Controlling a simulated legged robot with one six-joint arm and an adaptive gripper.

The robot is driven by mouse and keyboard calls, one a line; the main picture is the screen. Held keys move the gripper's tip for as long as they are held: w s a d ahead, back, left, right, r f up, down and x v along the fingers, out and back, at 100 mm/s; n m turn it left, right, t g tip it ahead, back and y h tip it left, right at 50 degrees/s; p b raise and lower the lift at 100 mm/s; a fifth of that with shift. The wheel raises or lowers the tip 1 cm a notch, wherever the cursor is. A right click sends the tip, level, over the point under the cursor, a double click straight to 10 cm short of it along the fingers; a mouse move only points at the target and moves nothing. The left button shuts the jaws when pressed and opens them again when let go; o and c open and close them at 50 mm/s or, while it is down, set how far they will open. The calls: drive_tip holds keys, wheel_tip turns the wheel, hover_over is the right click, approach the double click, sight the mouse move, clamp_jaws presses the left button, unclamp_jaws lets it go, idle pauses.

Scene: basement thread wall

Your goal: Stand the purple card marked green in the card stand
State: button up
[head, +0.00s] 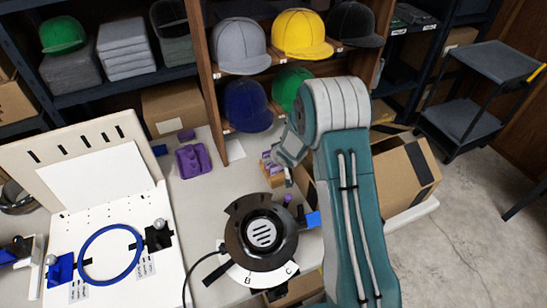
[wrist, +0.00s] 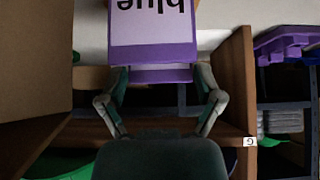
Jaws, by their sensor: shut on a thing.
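In the wrist view a purple card (wrist: 155,52) with a pale label fills the top middle; the label reads "blue" upside down. My gripper (wrist: 162,82) is shut at a purple strip just below that label. I cannot tell whether the strip belongs to the same card or another behind it. In the head view my gripper (head: 289,176) is by small purple cards (head: 267,157) and a wooden block (head: 272,181), which looks like the card stand. The arm partly hides this group. I see no card marked green.
A black round cap press (head: 262,235) stands close in front. A purple tray (head: 193,159) lies left, beside a white board with a blue hoop (head: 111,254). Shelves of caps (head: 240,47) rise behind. An open cardboard box (head: 405,177) is at right.

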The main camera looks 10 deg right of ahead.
drive_tip(key=shift+f, duration=0.1)
drive_tip(key=shift+a+f, duration=0.1)
drive_tip(key=shift+a, duration=0.15)
drive_tip(key=o, duration=0.6)
drive_tip(key=shift+d, duration=0.1)
drive_tip(key=v, duration=1.1)
drive_tip(key=shift+s+r, duration=0.3)
